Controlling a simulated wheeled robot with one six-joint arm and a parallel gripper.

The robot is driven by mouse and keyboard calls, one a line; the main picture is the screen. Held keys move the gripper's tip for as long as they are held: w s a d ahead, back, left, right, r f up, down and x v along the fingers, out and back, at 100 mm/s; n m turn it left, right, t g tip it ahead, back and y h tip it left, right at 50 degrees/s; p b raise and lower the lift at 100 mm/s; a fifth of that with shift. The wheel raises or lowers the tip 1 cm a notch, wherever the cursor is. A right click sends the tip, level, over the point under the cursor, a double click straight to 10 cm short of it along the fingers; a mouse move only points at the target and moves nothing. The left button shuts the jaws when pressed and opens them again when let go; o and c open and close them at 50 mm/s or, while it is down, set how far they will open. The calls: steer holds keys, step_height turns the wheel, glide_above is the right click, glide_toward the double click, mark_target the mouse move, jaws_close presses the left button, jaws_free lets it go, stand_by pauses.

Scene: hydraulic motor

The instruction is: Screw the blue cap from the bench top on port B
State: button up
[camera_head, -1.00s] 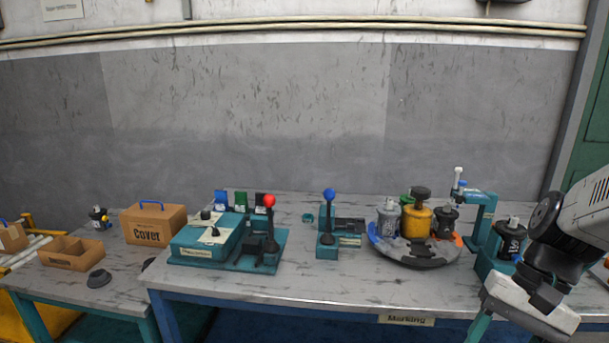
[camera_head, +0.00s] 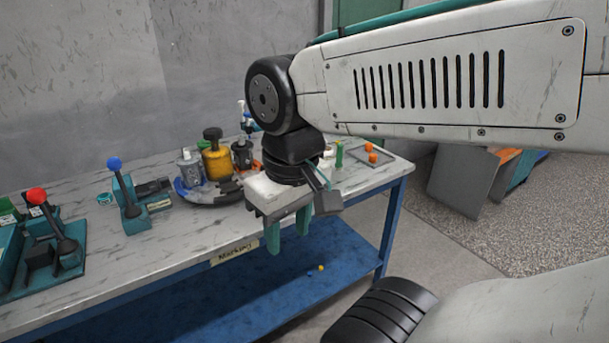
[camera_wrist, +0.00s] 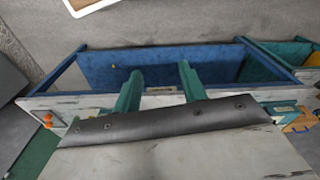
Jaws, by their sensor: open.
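My gripper (camera_head: 288,240) hangs fingers-down at the bench's front edge, with its two teal fingers apart and empty. The open fingers also show in the wrist view (camera_wrist: 160,70), in front of the bench's blue lower shelf. On the bench a round turntable (camera_head: 212,196) carries a grey motor-like unit (camera_head: 189,170), a yellow one (camera_head: 216,162) and a dark one (camera_head: 242,155). I cannot make out a blue cap on the bench top or the port B marking. My arm and gripper hide part of the bench's right side.
A blue-knobbed lever (camera_head: 124,190) and a red-knobbed lever (camera_head: 53,227) stand at the left. A green cylinder (camera_head: 339,154) and orange pieces (camera_head: 372,156) are at the right end. Small yellow bits (camera_head: 320,268) lie on the blue lower shelf (camera_head: 215,310). The bench's front strip is clear.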

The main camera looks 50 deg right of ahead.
steer(key=w+d+f+m+t+h, duration=0.15)
steer(key=w+d+f, duration=0.25)
steer(key=d+f, duration=0.7)
steer(key=w+d+f+m+t+h, duration=0.15)
steer(key=w+d+f, duration=0.5)
steer(key=d, duration=0.85)
steer(key=w+d+f+t+h, duration=0.1)
steer(key=w+d+f+t, duration=0.15)
steer(key=d+f, duration=0.9)
steer(key=w+r+n+t+y, duration=0.1)
steer(key=w+r+n+t, duration=0.2)
steer(key=w+r+t, duration=0.7)
steer(key=w+d+t, duration=0.1)
steer(key=w, duration=0.6)
steer(key=shift+w+d+r, duration=0.15)
steer(key=shift+r, duration=0.15)
